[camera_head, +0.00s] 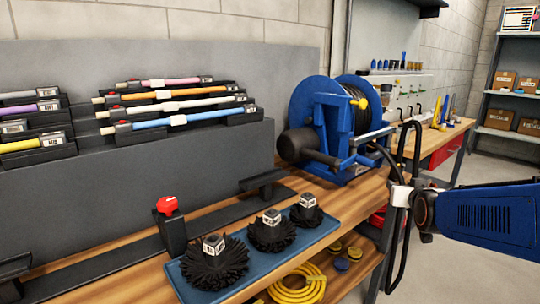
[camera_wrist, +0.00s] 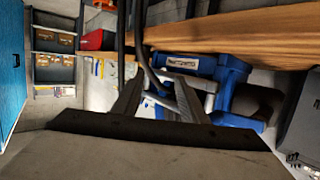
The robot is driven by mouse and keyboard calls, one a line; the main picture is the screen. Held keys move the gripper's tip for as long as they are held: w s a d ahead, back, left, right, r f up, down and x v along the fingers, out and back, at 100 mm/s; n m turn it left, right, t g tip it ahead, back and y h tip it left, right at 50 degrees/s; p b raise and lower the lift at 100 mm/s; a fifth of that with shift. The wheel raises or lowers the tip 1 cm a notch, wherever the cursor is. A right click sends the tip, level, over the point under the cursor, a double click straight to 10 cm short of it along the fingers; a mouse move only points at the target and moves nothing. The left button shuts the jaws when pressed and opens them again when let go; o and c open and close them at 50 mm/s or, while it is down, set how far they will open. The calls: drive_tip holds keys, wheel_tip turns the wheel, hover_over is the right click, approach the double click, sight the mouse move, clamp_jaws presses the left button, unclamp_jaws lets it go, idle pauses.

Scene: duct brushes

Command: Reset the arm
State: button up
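My arm (camera_head: 488,217) reaches in from the right in the head view, with its blue link in front of the bench end. My gripper (camera_wrist: 158,92) shows in the wrist view with its two grey fingers apart. I see no object clearly clamped between them. A dark cable or hose and part of the blue reel (camera_wrist: 230,85) show past the fingers. In the head view the fingers cannot be made out clearly among the black loops by the white wrist piece.
A blue hose reel (camera_head: 335,120) stands on the wooden bench (camera_head: 110,285), left of my arm. Three black brushes, including one brush (camera_head: 212,265), stand on a blue tray (camera_head: 240,285). Labelled rods (camera_head: 185,93) lie in racks at left. Grey floor (camera_head: 480,275) is open at lower right.

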drive_tip(key=s+a+f+n+g+y, duration=0.1)
drive_tip(key=s+a+f+g, duration=0.2)
drive_tip(key=s, duration=0.7)
drive_tip(key=s+a+f+g+y, duration=0.1)
drive_tip(key=s+a+f+g, duration=0.2)
drive_tip(key=s, duration=0.7)
drive_tip(key=s+a+f+n+g+y, duration=0.1)
drive_tip(key=s+a+f+g, duration=0.2)
drive_tip(key=s, duration=0.7)
wheel_tip(320, 180, down, 3)
drive_tip(key=a, duration=0.2)
drive_tip(key=shift+s+a+n+g, duration=0.3)
drive_tip(key=shift+s+a+g, duration=0.1)
